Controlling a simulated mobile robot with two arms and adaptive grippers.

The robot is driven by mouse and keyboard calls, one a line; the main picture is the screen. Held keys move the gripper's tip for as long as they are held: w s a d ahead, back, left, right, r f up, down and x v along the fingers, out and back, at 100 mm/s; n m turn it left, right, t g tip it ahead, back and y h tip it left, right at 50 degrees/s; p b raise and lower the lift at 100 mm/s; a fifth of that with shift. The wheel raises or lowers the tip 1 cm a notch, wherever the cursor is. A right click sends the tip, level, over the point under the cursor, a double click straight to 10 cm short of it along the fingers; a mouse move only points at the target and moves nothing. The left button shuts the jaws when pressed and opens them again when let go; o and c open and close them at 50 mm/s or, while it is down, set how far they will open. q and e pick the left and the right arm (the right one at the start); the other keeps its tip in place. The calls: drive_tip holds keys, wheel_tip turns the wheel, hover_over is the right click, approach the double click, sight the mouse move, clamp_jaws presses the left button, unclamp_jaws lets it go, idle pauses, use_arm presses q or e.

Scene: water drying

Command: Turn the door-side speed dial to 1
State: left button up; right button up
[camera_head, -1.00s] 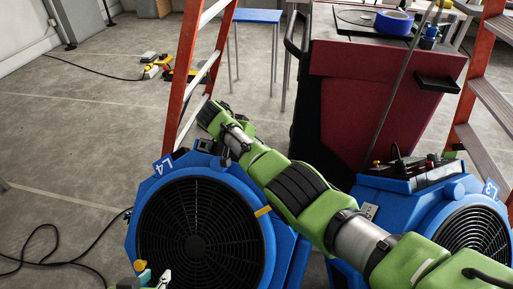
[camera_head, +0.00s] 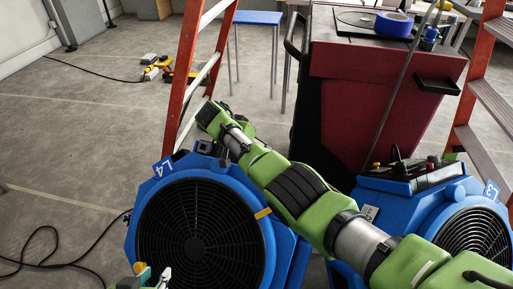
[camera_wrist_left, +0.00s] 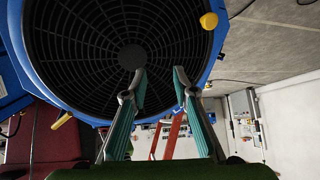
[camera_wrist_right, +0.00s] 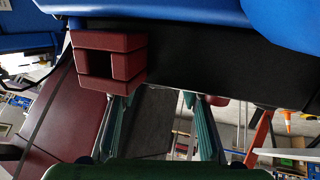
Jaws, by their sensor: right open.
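Two blue air-mover fans stand in the head view, one labelled L4 (camera_head: 145,190) at the left and one labelled L3 (camera_head: 400,210) at the right. I cannot make out a speed dial or its setting. L4's top controls are partly behind my right arm. My left gripper (camera_head: 150,280) is at the bottom edge; the left wrist view shows its fingers (camera_wrist_left: 159,75) apart and empty in front of a fan's dark grille (camera_wrist_left: 120,50). My right gripper is hidden in the head view; the right wrist view shows its fingers (camera_wrist_right: 158,98) apart below a dark red block-like part (camera_wrist_right: 112,42).
An orange ladder (camera_head: 183,100) stands behind L4, another (camera_head: 480,70) at the right. A dark red cabinet (camera_head: 345,110) stands behind the fans. A black cable (camera_head: 60,262) lies on the left floor, which is otherwise mostly clear.

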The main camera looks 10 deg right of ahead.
wheel_tip(320, 180, up, 10)
drive_tip(key=shift+f, duration=0.2)
idle(0.4)
